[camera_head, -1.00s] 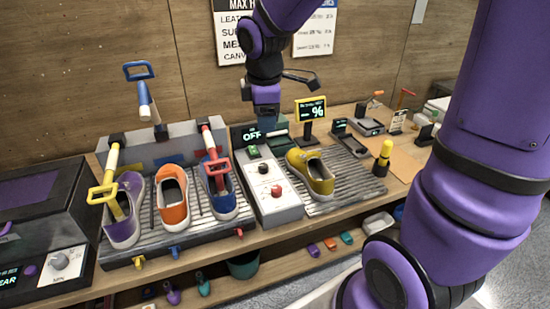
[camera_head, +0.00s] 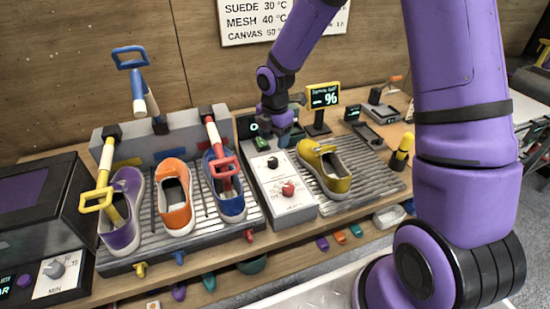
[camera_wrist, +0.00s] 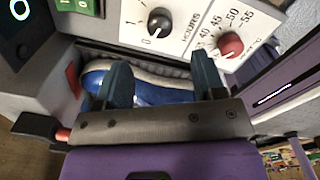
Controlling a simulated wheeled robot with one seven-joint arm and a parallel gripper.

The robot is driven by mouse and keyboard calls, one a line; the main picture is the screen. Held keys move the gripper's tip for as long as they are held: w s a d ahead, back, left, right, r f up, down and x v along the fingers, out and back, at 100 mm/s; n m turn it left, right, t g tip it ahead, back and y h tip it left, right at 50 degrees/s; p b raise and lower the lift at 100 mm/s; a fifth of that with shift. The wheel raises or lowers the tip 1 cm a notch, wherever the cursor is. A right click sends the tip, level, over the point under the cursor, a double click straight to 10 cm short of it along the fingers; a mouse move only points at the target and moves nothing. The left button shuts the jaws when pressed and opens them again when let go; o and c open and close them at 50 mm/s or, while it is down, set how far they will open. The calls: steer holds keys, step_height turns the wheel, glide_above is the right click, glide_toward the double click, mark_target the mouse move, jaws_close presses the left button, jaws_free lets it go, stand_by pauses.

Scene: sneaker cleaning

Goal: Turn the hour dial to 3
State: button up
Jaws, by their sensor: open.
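The hour dial is a black knob (camera_head: 272,162) on the white top of the control box (camera_head: 295,212). In the wrist view the black knob (camera_wrist: 159,21) sits beside the word HOURS, with 0 and 1 printed near it. Its white mark appears to point toward the 0.
A rack (camera_head: 105,262) with purple, orange and blue sneakers stands left of the box. A yellow sneaker (camera_head: 325,168) lies on a ribbed tray to the right. A yellow-framed display (camera_head: 323,95) stands behind. A green button (camera_head: 261,143) is close to my gripper.

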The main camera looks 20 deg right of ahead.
mark_target(273, 160)
step_height(273, 160, down, 9)
steer(key=shift+w+a+f, duration=0.1)
stand_by(0.3)
steer(key=c, duration=0.9)
